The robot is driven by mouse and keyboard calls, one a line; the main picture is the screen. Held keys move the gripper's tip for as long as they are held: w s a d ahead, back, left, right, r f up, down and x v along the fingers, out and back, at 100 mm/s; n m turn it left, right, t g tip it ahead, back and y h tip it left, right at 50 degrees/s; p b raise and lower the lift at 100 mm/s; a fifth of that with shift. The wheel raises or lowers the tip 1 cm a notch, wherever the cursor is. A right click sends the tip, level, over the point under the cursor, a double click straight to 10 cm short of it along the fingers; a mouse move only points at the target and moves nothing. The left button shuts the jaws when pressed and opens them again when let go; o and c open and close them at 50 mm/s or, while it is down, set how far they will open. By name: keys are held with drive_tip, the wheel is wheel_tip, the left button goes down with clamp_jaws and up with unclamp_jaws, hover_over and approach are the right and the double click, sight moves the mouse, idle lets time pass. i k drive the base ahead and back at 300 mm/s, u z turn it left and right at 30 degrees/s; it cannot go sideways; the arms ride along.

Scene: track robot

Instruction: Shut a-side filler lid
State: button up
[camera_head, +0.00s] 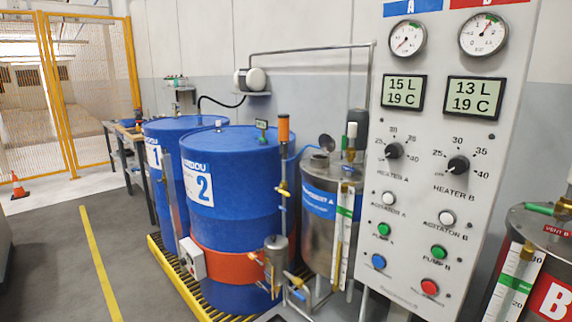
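The a-side tank (318,232) is a steel cylinder with a blue band, standing between the blue drums and the control panel. On its top, a short round filler neck (319,160) sticks up. A small round grey lid (326,142) stands raised and tilted above the neck, so the filler looks open. The hinge is too small to make out. My gripper is not in view.
The control panel (425,215) stands close on the tank's right. Blue drums (235,165) stand on a yellow-edged pallet to the left. A sight gauge (344,225) and an upright pipe with an orange top (283,130) rise near the tank. The floor (50,245) at left is clear.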

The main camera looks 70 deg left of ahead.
sight(327, 142)
drive_tip(key=u, duration=2.25)
drive_tip(key=k, duration=0.35)
drive_tip(key=u, duration=1.6)
drive_tip(key=i, duration=1.55)
drive_tip(key=z, duration=0.75)
drive_tip(key=i, duration=0.9)
drive_tip(key=z, duration=0.85)
